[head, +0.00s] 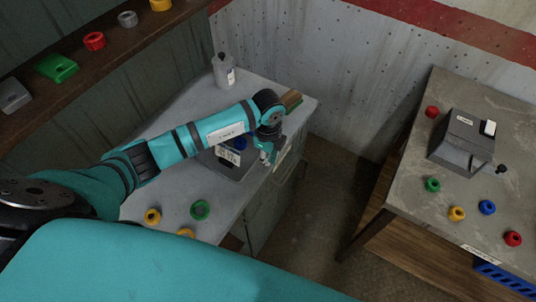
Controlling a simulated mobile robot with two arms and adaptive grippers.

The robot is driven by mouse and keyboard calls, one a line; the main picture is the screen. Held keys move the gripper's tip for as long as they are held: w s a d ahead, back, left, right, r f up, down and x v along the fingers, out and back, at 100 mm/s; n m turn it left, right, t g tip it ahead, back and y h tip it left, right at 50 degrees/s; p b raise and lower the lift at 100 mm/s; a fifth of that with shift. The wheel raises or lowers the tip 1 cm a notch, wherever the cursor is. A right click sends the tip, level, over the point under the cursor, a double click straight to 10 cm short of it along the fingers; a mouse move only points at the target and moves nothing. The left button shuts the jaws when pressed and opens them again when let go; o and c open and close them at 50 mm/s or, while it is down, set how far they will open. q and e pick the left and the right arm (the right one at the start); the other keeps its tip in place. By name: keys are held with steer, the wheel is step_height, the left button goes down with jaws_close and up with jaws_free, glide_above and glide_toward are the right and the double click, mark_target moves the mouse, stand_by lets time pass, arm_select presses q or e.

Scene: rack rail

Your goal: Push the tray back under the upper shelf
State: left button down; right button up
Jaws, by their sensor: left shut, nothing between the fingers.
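My left arm reaches from the left across a light grey worktop. My left gripper (268,155) is shut and empty, pointing down by the worktop's right edge. Beside it, partly behind my arm, is a dark grey item (238,172) with a white label and a blue ring at its back. I cannot tell whether it is the tray, or whether the gripper touches it. A brown wooden shelf (75,58) runs above the worktop at upper left and holds several coloured pieces. My right gripper is not in view.

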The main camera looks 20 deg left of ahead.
arm_select(q)
steer(key=w+a+b, duration=0.1)
steer(key=a+b, duration=0.1)
steer(key=a, duration=0.5)
steer(key=w+a+b, duration=0.1)
steer(key=a+b, duration=0.1)
steer(key=a, duration=0.5)
steer(key=w+a+b, duration=0.1)
steer(key=a+b, duration=0.1)
steer(key=a, duration=0.5)
steer(key=shift+a+f, duration=0.15)
steer(key=shift+a, duration=0.05)
steer(key=shift+w+a, duration=0.1)
steer(key=shift+a, duration=0.35)
